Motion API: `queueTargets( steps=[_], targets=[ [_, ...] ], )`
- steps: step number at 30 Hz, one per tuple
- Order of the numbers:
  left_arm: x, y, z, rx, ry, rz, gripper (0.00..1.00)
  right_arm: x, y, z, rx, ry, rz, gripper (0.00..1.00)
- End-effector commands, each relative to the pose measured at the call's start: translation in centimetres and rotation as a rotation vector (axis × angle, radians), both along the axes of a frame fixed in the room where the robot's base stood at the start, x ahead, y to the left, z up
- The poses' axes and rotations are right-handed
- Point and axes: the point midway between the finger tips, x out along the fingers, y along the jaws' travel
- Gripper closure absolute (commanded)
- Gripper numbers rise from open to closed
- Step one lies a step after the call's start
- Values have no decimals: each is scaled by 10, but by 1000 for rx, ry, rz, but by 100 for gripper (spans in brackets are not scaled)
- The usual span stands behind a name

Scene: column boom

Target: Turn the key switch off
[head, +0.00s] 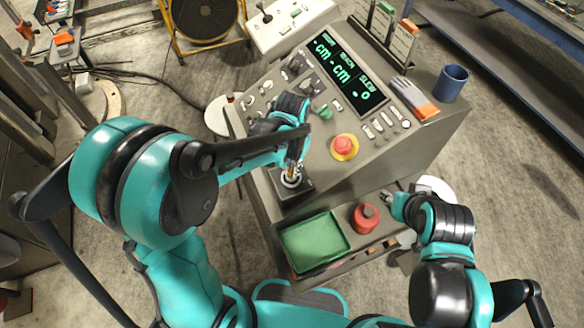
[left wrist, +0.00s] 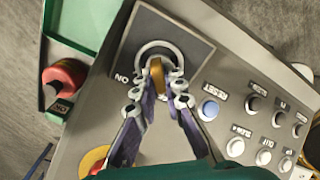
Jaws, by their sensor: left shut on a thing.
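The key switch (head: 291,178) sits on a dark plate at the lower left corner of the grey control console. In the left wrist view its round silver collar (left wrist: 160,52) shows, with an ON label on the left side of the plate. My left gripper (left wrist: 158,85) is shut on the brass-coloured key (left wrist: 157,74), one finger on each side. In the head view my left gripper (head: 293,168) reaches down over the switch and partly hides the key. My right gripper (head: 388,196) is low, beside the console's front shelf; its fingers are too small to read.
A red emergency button (head: 344,147) on a yellow base, a display (head: 345,75) and several push buttons are on the console. A blue button (left wrist: 208,109) is close to the key. A green tray (head: 314,241) and a red object (head: 366,217) are on the front shelf.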

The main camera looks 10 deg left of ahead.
Motion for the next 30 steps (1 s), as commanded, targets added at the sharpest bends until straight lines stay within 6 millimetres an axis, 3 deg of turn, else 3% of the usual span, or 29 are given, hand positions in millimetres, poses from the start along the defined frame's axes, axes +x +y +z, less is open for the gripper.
queueTargets(
  steps=[11, 12, 14, 23, 26, 30],
  targets=[
    [1, 0, 1, 0, -3, 5, 100, 0, 0, 0, 0, 0, 0, 60],
    [1, 0, 1, 0, -3, 5, 79, 0, 0, 0, 0, 0, 0, 60],
    [1, 0, 1, 0, -2, 5, 69, 0, 0, 0, 0, 0, 0, 60],
    [1, 0, 1, 0, -1, 4, 69, 0, 0, 0, 0, 0, 0, 60],
    [1, 0, 9, 0, -1, 4, 69, 0, 0, 0, 0, 0, 0, 60],
    [0, 0, 33, 0, -1, 4, 69, 0, 0, 0, 0, 0, 0, 60]
  ],
)
